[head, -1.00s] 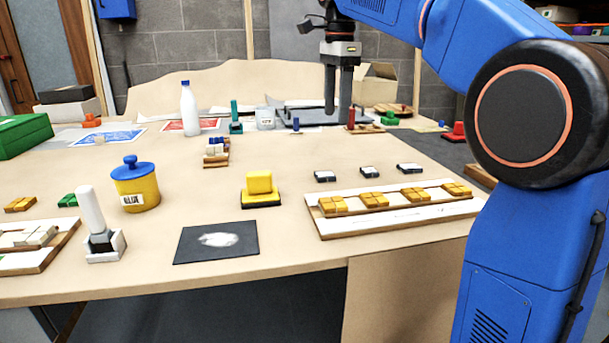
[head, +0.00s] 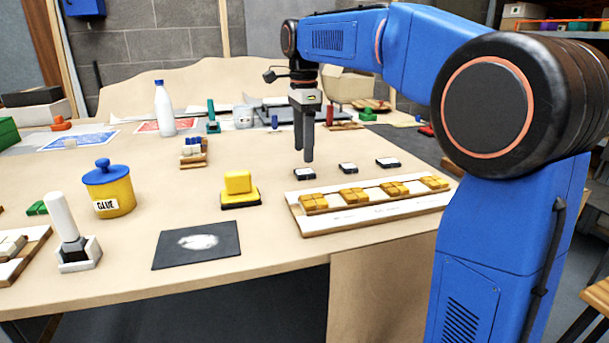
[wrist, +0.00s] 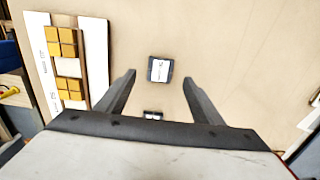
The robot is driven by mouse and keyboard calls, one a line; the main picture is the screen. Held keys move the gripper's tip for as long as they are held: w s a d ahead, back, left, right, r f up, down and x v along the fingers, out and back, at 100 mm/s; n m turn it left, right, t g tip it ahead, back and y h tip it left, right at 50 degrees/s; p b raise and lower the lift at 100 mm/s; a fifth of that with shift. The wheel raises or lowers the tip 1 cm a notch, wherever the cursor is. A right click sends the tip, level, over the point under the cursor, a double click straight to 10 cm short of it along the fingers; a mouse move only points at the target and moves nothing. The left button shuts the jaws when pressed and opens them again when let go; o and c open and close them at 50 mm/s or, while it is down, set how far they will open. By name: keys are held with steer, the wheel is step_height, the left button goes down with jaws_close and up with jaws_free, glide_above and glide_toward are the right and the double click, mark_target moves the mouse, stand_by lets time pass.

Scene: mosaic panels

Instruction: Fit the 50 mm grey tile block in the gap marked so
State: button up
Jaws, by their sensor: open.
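Three dark grey tile blocks with white labelled tops lie in a row on the table behind the mosaic panel (head: 372,216): a left one (head: 304,174), a middle one (head: 347,168) and a right one (head: 387,162). Their labels are too small to read, so I cannot tell which is 50 mm. The panel holds several yellow tile groups with pale gaps between them; its gap marks are unreadable. My gripper (head: 304,158) is open and empty, above the row near the left block. In the wrist view one grey block (wrist: 159,69) lies between the fingertips; another (wrist: 153,115) is partly hidden.
A yellow block on a dark base (head: 238,188), a dark mat (head: 197,244) and a glue pot (head: 109,190) stand left of the panel. A small wooden rack (head: 194,153) stands farther back. The table around the grey blocks is clear.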

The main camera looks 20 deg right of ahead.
mark_target(305, 171)
steer(key=shift+d+f, duration=0.2)
steer(key=shift+f, duration=2.65)
steer(key=c, duration=1.2)
